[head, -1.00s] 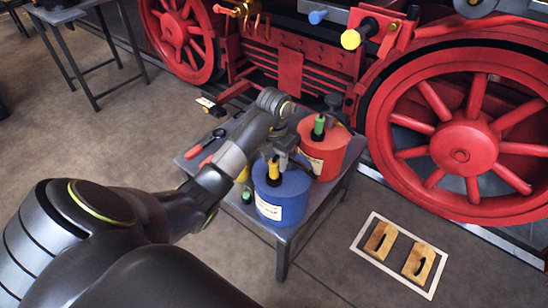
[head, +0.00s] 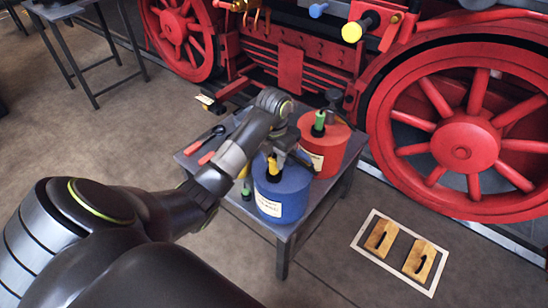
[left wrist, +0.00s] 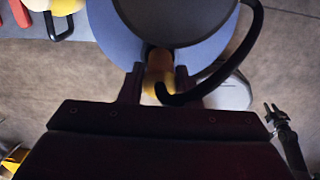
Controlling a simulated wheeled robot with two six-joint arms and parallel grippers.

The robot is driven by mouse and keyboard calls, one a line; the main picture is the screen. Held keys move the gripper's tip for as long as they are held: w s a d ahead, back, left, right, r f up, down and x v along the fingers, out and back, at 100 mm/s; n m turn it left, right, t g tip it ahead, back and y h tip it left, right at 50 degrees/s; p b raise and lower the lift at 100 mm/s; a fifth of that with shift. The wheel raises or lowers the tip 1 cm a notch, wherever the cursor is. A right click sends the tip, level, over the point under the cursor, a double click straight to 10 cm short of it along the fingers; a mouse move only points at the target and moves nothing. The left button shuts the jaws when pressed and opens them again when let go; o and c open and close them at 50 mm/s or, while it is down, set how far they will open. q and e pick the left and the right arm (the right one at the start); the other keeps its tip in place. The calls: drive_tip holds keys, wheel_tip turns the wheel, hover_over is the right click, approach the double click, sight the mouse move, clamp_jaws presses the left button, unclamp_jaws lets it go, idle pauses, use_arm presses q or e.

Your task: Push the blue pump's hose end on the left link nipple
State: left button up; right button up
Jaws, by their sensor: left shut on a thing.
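The blue pump (head: 280,195) is a blue drum with a pale label, standing on the small grey table. Its yellow hose end (head: 272,163) is at its top; it also shows in the left wrist view (left wrist: 159,68) with a black hose curving away. My left gripper (head: 284,155) is over the drum, its fingers closed around the hose end. A yellow-capped part (head: 351,32) and a blue-capped part (head: 318,10) stick out of the red locomotive; I cannot tell which is the left link nipple. My right gripper (left wrist: 272,108) appears small in the left wrist view, its two fingers apart.
A red drum (head: 326,150) with a green hose end (head: 319,120) stands close behind the blue one. Red-handled tools (head: 207,157) lie on the table's left part. A large red wheel (head: 465,145) is to the right. Wooden blocks (head: 420,260) lie in a white floor frame.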

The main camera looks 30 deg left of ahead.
use_arm(q)
drive_tip(key=shift+r+p, duration=1.2)
drive_tip(key=shift+r, duration=0.25)
wheel_tip(320, 180, up, 3)
drive_tip(key=p, duration=0.2)
drive_tip(key=shift+f+p, duration=0.15)
drive_tip(key=shift+p, duration=0.15)
